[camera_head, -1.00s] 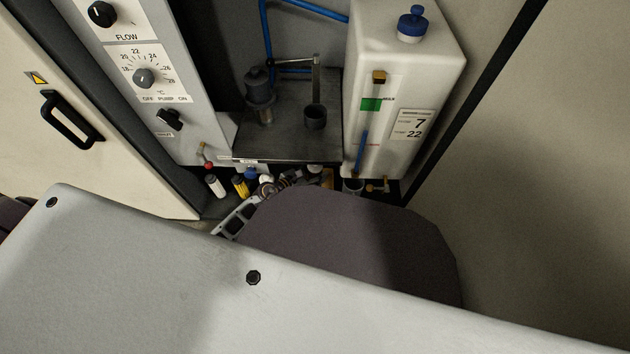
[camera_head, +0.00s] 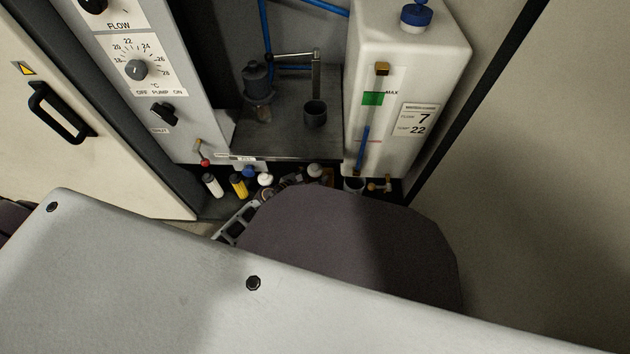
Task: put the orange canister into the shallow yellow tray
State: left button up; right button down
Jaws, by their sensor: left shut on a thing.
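My left gripper (camera_head: 290,180) shows only in part in the head view, low among small bottles below the dark metal shelf. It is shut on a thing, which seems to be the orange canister. Only a small orange-brown patch (camera_head: 328,174) shows beside the gripper, next to a pale cap (camera_head: 314,170). My own arm hides most of the gripper and whatever is below it. I do not see the shallow yellow tray. My right gripper is not in view.
A white bottle (camera_head: 212,185), a yellow bottle (camera_head: 238,184), a blue cap (camera_head: 249,172) and a white cap (camera_head: 265,180) stand left of the gripper. A white tank (camera_head: 400,120) is at the right. The metal shelf (camera_head: 285,140) overhangs, and a control panel (camera_head: 160,80) is at the left.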

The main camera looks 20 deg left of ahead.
pick_arm(q)
jog(key=shift+f+b, duration=0.35)
jog(key=shift+f, duration=0.2)
jog(key=shift+f, duration=0.1)
jog(key=o, duration=1.2)
jog(key=shift+o, duration=0.5)
jog(key=p+v, duration=0.2)
jog(key=v, duration=1)
jog(key=shift+d, duration=0.1)
